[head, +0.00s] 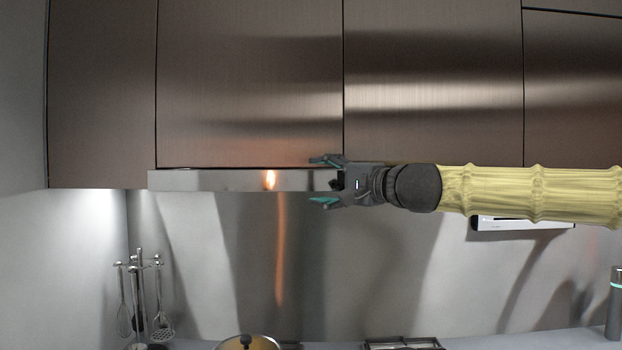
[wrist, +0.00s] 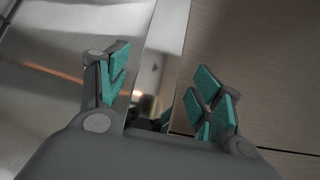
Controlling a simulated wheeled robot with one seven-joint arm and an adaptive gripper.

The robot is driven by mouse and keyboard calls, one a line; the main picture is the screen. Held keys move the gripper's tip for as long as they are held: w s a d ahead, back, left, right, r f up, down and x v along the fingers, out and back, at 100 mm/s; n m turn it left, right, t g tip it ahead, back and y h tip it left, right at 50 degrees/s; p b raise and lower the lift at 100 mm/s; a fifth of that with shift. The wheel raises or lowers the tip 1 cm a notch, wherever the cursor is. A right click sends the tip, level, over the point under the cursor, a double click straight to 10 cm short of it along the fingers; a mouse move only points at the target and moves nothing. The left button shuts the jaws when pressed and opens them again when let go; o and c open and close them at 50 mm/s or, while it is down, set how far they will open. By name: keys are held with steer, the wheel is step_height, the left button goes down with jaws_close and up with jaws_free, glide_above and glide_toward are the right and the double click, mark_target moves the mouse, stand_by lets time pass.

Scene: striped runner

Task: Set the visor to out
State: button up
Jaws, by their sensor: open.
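The visor (head: 215,180) is a shiny steel strip along the bottom edge of the upper cabinets in the head view. Its right part is hidden behind my gripper (head: 322,181). My gripper is open, with one teal-padded finger above the strip and one below it at its right part. In the wrist view the visor (wrist: 165,45) runs between the two open fingers of my gripper (wrist: 160,90). I cannot tell whether either finger touches it.
Brown cabinet doors (head: 250,85) fill the space above. A utensil rack (head: 140,295) stands at the lower left, a pot lid (head: 247,342) and a hob grate (head: 403,344) sit below. A white wall unit (head: 522,223) is under my arm. The backsplash area below the visor is clear.

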mark_target(314, 182)
steer(key=shift+p+x, duration=0.45)
steer(key=shift+x, duration=1.65)
steer(key=shift+c, duration=0.5)
steer(key=c, duration=1.3)
steer(key=shift+s+f, duration=0.15)
steer(key=shift+c, duration=0.3)
